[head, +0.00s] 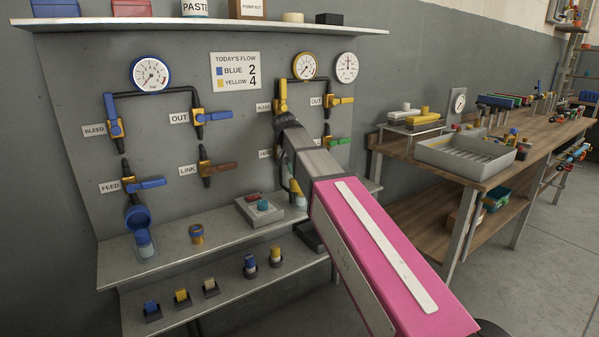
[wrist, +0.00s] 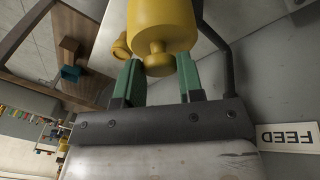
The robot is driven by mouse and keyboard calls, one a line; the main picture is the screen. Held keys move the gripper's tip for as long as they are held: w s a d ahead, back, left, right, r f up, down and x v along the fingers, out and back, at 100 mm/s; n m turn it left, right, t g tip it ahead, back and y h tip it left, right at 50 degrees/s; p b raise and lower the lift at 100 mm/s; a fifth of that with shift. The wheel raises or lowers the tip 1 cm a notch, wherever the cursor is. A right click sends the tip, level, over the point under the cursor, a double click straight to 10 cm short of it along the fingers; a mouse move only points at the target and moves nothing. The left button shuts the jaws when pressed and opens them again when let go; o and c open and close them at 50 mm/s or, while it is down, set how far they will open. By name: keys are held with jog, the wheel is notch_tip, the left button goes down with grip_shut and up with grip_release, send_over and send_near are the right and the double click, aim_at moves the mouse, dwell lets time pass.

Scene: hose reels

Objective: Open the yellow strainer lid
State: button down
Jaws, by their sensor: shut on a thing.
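The yellow strainer lid (wrist: 160,22) fills the top middle of the wrist view as a yellow round body with a smaller knob (wrist: 157,62) facing me. My gripper (wrist: 159,64) has its two green-padded fingers on either side of that knob and is shut on it. A small yellow piece shows beside the left finger. In the head view my pink and grey arm covers most of the yellow strainer; only a yellow bit (head: 297,187) shows past it. I cannot tell how far the lid is open.
A blue lid (head: 138,216) stands tilted up over a pale cup on the shelf at left. Blue and yellow valves and gauges (head: 151,74) cover the panel. A grey box (head: 259,209) with buttons sits left of my arm. A workbench (head: 488,172) with a tray stands at right.

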jog(key=shift+w+a+r+g+h, duration=0.1)
jog(key=shift+w+a+g+h, duration=0.65)
jog(key=shift+w+g, duration=0.25)
jog(key=c, duration=0.7)
grip_release()
jog(key=shift+c, duration=0.2)
jog(key=shift+r, duration=0.1)
